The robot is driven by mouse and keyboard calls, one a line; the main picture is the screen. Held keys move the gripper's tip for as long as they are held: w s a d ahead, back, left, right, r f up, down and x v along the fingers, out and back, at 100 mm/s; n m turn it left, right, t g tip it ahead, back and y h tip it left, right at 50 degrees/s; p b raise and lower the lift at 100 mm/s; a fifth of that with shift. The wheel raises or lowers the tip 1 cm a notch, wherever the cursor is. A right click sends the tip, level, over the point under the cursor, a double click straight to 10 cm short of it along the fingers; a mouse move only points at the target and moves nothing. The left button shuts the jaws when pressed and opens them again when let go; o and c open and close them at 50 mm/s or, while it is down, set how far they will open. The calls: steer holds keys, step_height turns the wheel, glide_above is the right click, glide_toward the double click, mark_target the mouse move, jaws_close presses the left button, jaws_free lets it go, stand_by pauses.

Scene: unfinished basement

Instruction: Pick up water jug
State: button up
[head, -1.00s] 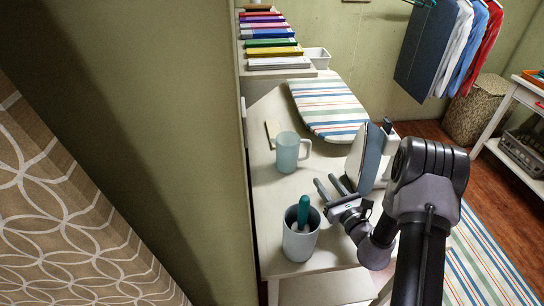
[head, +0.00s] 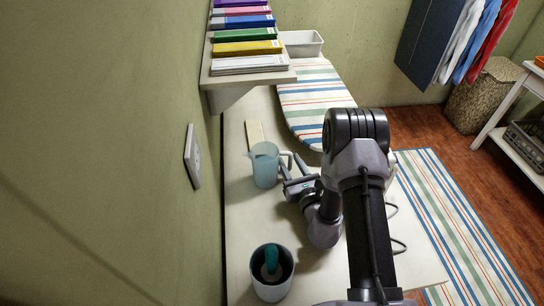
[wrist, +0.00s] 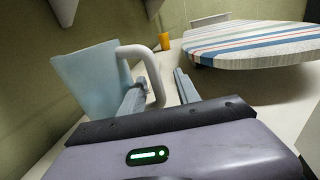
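The water jug (head: 264,167) is pale blue and translucent with a white handle, and stands upright on the white table (head: 244,222) near the wall. It also shows in the wrist view (wrist: 88,75) at the left. My gripper (head: 291,164) is open, at the jug's right, beside its handle. In the wrist view my gripper (wrist: 160,78) has its fingers apart; the left finger overlaps the opening of the handle, and the right finger is to the right of the handle. I cannot tell whether either finger touches it.
A striped ironing board (head: 314,98) lies beyond the jug. A shelf of colored books (head: 246,48) juts from the wall, with a white bin (head: 301,43) behind.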

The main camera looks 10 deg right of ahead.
steer(key=shift+s+a+r, duration=0.1)
steer(key=shift+s, duration=0.1)
jaws_close()
stand_by(1.2)
